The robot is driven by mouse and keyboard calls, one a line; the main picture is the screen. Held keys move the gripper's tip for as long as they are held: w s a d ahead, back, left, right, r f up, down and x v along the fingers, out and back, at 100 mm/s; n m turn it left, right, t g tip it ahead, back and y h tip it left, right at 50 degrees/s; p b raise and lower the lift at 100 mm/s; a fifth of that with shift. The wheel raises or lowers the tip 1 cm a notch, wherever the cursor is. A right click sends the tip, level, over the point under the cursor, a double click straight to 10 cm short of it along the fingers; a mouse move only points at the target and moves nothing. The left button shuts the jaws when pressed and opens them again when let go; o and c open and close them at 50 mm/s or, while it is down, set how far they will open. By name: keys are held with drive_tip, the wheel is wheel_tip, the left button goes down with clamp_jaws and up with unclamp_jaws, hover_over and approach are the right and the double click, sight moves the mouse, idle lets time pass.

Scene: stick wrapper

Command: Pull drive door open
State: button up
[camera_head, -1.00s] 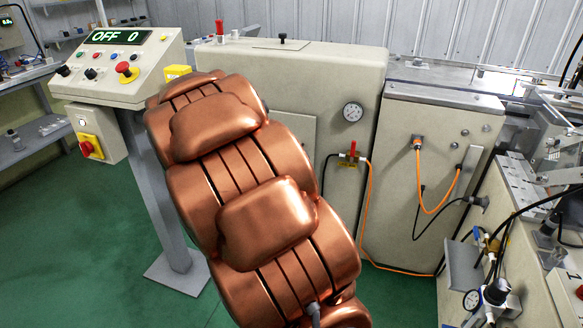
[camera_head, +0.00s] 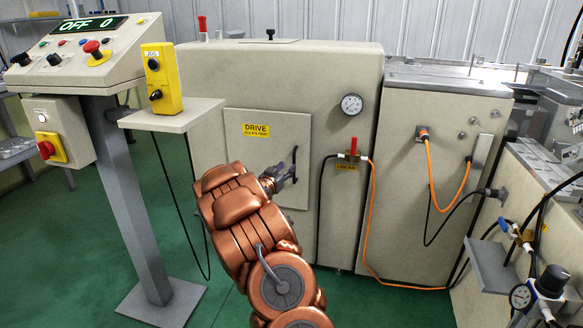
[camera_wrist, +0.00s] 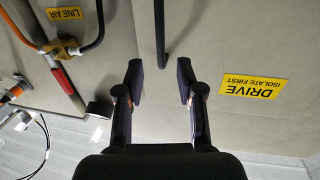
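The drive door (camera_head: 238,165) is a beige panel on the front of the large cabinet, with a yellow DRIVE label (camera_head: 255,130); it looks shut. Its dark upright handle (camera_head: 294,157) is at the door's right side. My gripper (camera_head: 287,172) is at the handle, partly hiding its lower part. In the wrist view, which looks upside down, my gripper (camera_wrist: 160,72) is open. The dark handle bar (camera_wrist: 161,35) reaches down from the top edge, its end about between the two fingertips with gaps on both sides. The DRIVE label (camera_wrist: 253,87) shows inverted at right.
A red valve lever (camera_head: 354,147) with an orange hose (camera_head: 371,220) is just right of the door. A yellow control box (camera_head: 161,75) sits on a shelf at left, its cable hanging down. A console post (camera_head: 125,200) stands left.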

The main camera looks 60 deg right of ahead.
sight(294, 161)
drive_tip(key=d, duration=0.2)
drive_tip(key=d+b, duration=0.1)
drive_tip(key=d, duration=0.1)
drive_tip(key=w+d, duration=0.1)
drive_tip(key=d, duration=0.2)
drive_tip(key=shift+w+f, duration=0.1)
drive_tip(key=shift+f, duration=0.05)
drive_tip(key=shift+w+d+b, duration=0.1)
drive_tip(key=shift+d+b, duration=0.2)
drive_tip(key=shift+c, duration=0.2)
clamp_jaws()
idle(0.4)
